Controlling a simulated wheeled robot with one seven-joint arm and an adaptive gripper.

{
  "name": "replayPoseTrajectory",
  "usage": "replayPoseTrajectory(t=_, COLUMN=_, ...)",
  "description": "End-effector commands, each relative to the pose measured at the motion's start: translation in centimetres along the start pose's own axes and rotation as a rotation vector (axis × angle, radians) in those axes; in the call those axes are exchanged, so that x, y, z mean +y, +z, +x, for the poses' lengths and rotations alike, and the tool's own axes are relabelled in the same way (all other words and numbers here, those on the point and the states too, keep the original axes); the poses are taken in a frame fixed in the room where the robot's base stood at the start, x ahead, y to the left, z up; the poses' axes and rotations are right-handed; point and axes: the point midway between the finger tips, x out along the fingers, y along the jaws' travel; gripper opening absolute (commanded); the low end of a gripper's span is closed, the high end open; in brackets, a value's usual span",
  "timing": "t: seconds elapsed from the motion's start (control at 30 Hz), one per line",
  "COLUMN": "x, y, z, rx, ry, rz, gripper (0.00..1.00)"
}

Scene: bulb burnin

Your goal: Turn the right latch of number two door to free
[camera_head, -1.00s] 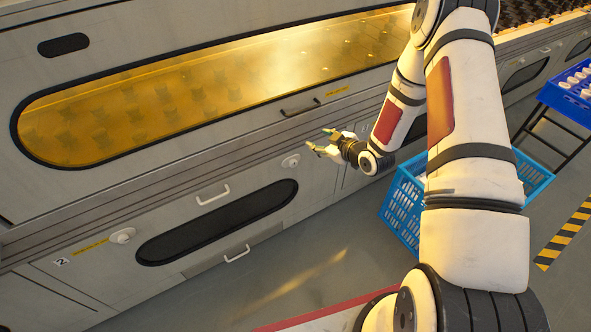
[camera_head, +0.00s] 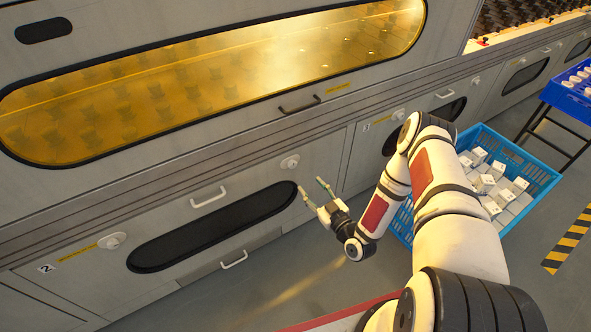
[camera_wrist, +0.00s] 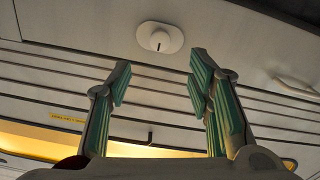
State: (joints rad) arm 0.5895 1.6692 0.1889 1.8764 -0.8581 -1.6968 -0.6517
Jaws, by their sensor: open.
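The number two door (camera_head: 180,255) is a grey panel with a dark oval window, two pale handles and a "2" label at its left. Its right latch (camera_head: 290,162) is a round white knob near the panel's upper right corner. The left latch (camera_head: 112,240) is a similar knob near the label. My gripper (camera_head: 310,191) is open and empty, just below and to the right of the right latch, apart from it. In the wrist view the right latch (camera_wrist: 160,38) shows beyond the spread green-padded fingers (camera_wrist: 160,90), with a small dark mark on its face.
A blue crate (camera_head: 545,180) of white boxes stands on the floor to the right of my arm. The number three door is further right, partly behind my arm. An amber window (camera_head: 230,75) with a dark handle (camera_head: 300,104) is above. Floor before door two is clear.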

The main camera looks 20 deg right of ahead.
Motion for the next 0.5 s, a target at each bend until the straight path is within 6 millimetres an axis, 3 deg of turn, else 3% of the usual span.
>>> replayPoseTrajectory(t=0.3, x=-0.1, y=0.1, z=6.4, rx=0.002, ry=-0.002, rz=-0.002, gripper=0.47)
replayPoseTrajectory(t=0.5, x=-0.1, y=0.1, z=9.4, rx=0.001, ry=-0.002, rz=-0.002, gripper=0.47)
